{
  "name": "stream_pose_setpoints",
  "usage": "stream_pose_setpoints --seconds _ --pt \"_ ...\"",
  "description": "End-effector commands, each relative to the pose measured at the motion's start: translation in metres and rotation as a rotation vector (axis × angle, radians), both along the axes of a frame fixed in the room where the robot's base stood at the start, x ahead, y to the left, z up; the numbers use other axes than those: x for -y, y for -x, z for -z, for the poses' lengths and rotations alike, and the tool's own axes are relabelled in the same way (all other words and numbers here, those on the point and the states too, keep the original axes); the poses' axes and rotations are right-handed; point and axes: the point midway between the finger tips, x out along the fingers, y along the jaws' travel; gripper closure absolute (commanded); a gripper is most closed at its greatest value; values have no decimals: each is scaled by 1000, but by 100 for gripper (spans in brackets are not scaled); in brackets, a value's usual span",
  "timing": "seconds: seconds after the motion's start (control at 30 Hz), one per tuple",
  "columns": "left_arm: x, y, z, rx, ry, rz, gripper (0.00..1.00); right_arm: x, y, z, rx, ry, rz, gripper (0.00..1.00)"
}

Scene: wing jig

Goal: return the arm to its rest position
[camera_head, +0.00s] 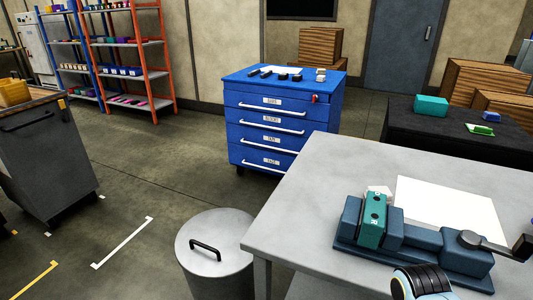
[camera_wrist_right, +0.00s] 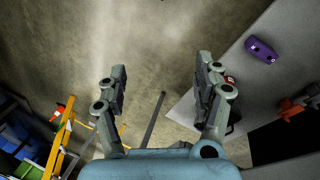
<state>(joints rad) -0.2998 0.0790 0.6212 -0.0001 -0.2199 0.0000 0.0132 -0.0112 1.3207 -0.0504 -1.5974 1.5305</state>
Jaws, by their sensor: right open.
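My right gripper (camera_wrist_right: 160,78) shows in the right wrist view with its two fingers wide apart. Nothing is between the fingers; behind them is bare floor. A black and pale blue part of my arm (camera_head: 425,283) shows at the bottom edge of the head view, in front of the vise. The right gripper's fingers cannot be made out in the head view. My left gripper is in neither view.
A blue vise (camera_head: 420,238) with a teal block (camera_head: 372,219) in it stands on the grey table (camera_head: 330,170), beside a white sheet (camera_head: 450,208). A metal bin (camera_head: 213,262) stands left of the table. A blue drawer cabinet (camera_head: 265,130) stands behind.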

Motion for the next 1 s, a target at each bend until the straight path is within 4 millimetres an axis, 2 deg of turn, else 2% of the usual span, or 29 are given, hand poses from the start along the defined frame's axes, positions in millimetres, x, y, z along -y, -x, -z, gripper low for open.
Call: stream_pose_setpoints --seconds 0.03,0.1,0.17,0.2,0.27,0.3,0.4,0.43,0.5,0.53,0.6,0.7,0.8,1.0 --pt "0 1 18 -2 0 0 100 6 31 43 -36 -7 -49 32" --pt "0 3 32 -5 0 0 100 13 68 90 -57 -28 -139 32" --pt "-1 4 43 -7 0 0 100 19 102 128 -70 -51 -231 32" --pt "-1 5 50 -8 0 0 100 24 126 152 -75 -69 -300 32" --pt "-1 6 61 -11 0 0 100 32 163 186 -78 -97 -411 32" --pt "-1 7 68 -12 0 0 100 36 189 208 -76 -118 -496 32" --pt "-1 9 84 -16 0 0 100 50 255 256 -52 -171 -744 32" --pt "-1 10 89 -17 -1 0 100 54 274 269 -38 -186 -833 32" --pt "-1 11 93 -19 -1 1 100 61 300 286 16 -201 -1045 32" --pt "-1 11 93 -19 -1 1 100 62 303 289 43 -199 -1127 32" --pt "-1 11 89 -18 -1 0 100 63 294 291 108 -177 -1296 32" --pt "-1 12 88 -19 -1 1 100 62 280 291 170 -138 -1461 32" --pt "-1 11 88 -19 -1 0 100 62 272 291 191 -120 -1542 32" --pt "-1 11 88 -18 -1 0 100 62 271 290 190 -120 -1545 32"
